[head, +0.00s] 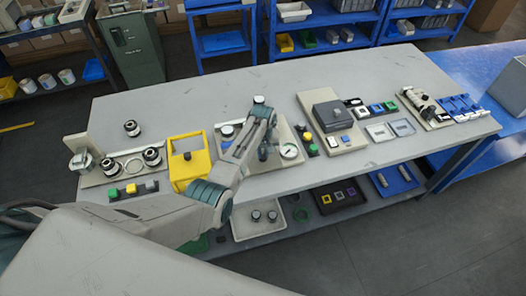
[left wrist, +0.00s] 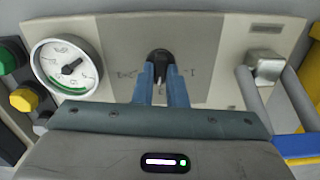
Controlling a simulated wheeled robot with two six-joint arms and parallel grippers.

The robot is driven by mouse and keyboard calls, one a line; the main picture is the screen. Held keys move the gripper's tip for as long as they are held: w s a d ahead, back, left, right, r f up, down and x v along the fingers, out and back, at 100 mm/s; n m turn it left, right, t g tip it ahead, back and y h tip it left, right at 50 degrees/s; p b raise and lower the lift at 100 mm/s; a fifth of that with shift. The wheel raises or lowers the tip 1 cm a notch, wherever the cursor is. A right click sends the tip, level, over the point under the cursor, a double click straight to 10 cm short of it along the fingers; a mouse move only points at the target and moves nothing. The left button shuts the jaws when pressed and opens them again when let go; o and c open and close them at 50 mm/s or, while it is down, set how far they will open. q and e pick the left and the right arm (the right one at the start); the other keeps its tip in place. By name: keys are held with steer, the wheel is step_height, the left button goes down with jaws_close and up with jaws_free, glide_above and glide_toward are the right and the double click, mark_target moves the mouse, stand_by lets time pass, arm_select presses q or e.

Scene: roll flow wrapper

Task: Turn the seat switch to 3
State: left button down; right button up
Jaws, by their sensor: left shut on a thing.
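The seat switch is a black rotary knob (left wrist: 159,58) on a light grey plate (left wrist: 118,30), with small printed marks on both sides of it. My left gripper (left wrist: 162,78) is shut on the knob, its blue fingers on either side of it. In the head view my left gripper (head: 263,150) reaches down over the beige panel (head: 289,134) and hides the knob. The marks are partly covered and too small to read surely, so I cannot tell which position the knob points to. My right gripper is not in view.
A round white gauge (left wrist: 66,67) sits beside the plate; it also shows in the head view (head: 289,151). A metal block (left wrist: 265,67) with a grey bar stands on the other side. A yellow box (head: 189,160) and a grey box (head: 333,116) flank the panel on the table (head: 240,90).

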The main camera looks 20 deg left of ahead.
mark_target(263, 154)
arm_select(q)
steer(key=shift+n, duration=0.5)
steer(key=c, duration=1.5)
jaws_free()
steer(key=shift+o, duration=0.2)
step_height(263, 154, up, 11)
steer(key=b, duration=0.3)
steer(key=shift+f, duration=0.1)
